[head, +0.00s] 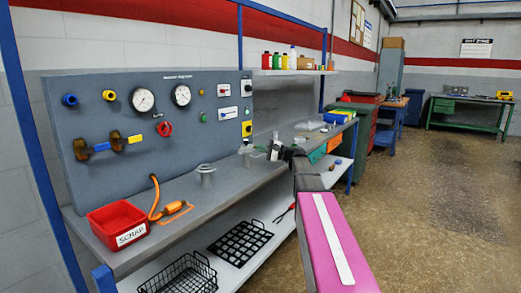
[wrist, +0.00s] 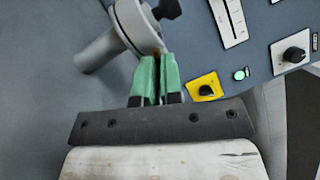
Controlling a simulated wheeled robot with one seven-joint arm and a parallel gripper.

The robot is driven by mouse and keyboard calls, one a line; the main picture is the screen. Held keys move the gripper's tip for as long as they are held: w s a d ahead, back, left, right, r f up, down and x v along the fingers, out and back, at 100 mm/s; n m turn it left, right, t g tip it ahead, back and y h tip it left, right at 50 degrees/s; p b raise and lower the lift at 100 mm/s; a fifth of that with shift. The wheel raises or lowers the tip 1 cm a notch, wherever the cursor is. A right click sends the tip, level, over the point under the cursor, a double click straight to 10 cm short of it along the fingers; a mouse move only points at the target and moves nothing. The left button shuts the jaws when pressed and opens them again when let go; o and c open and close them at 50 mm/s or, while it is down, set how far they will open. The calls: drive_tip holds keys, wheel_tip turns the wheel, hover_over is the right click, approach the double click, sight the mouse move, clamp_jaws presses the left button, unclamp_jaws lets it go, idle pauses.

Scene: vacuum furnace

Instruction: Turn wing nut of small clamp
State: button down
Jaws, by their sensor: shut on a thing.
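In the wrist view a grey pipe fitting (wrist: 98,52) ends in a flange with the small clamp (wrist: 128,22) around it. A dark knob-like part (wrist: 167,9) sticks out at the clamp's far side. My gripper (wrist: 159,58) has its green fingers close together at the clamp's near edge. A small brownish bit, which looks like the wing nut (wrist: 157,51), shows between the fingertips; most of it is hidden by them. In the head view my gripper (head: 274,151) is small, over the bench beside the panel's right end.
The grey panel (head: 100,100) with gauges, valves and knobs stands behind the bench (head: 235,185). A yellow switch plate (wrist: 204,87) lies close right of the fingers. Another grey flanged fitting (head: 206,176) and a red scrap bin (head: 117,222) stand farther left on the bench.

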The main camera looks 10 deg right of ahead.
drive_tip(key=m+t, duration=0.1)
drive_tip(key=m, duration=0.3)
drive_tip(key=shift+s+f+y, duration=0.1)
drive_tip(key=shift+y, duration=0.2)
drive_tip(key=m+t, duration=0.1)
drive_tip(key=m, duration=0.1)
drive_tip(key=m+t, duration=0.1)
drive_tip(key=m, duration=0.2)
drive_tip(key=shift+s+a+t, duration=0.1)
drive_tip(key=shift+t, duration=0.2)
drive_tip(key=m+t+h, duration=0.1)
drive_tip(key=m+t, duration=0.1)
drive_tip(key=m, duration=0.3)
drive_tip(key=shift+a+f, duration=0.1)
drive_tip(key=shift+m+t+h, duration=0.8)
drive_tip(key=shift+m+t, duration=0.4)
drive_tip(key=shift+m, duration=1.3)
drive_tip(key=c, duration=1.3)
unclamp_jaws()
drive_tip(key=shift+o, duration=0.2)
drive_tip(key=shift+s, duration=0.1)
